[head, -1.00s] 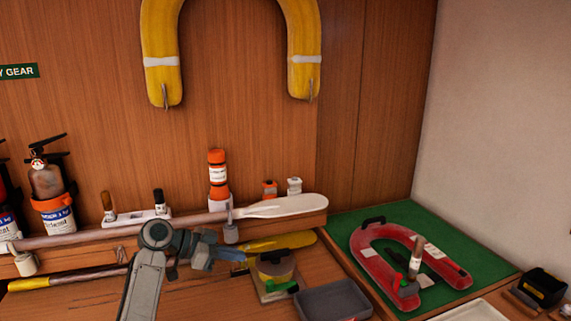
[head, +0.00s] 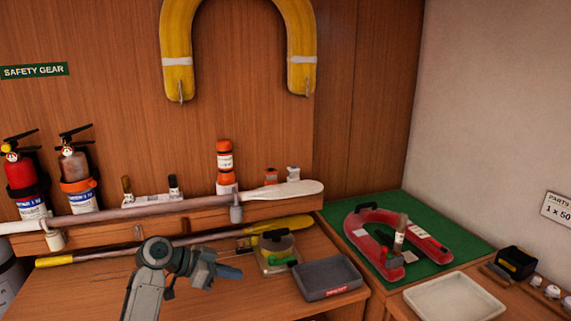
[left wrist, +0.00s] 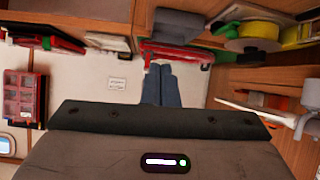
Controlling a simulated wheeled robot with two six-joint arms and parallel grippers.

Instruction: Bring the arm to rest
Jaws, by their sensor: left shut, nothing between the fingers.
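My left arm comes up from the bottom of the head view, left of centre. Its gripper (head: 229,272) is shut and empty, held over the wooden bench (head: 95,290) with the blue fingers pointing right. In the left wrist view the blue fingers (left wrist: 162,85) lie together with nothing between them. My right gripper is in neither view.
A grey tray (head: 328,278) and a tape dispenser (head: 278,255) lie right of the gripper. Paddles (head: 100,255) lie along the back. A red horseshoe float (head: 375,246) rests on a green mat (head: 455,240). A white tray (head: 455,298) stands front right. Bench left of the arm is clear.

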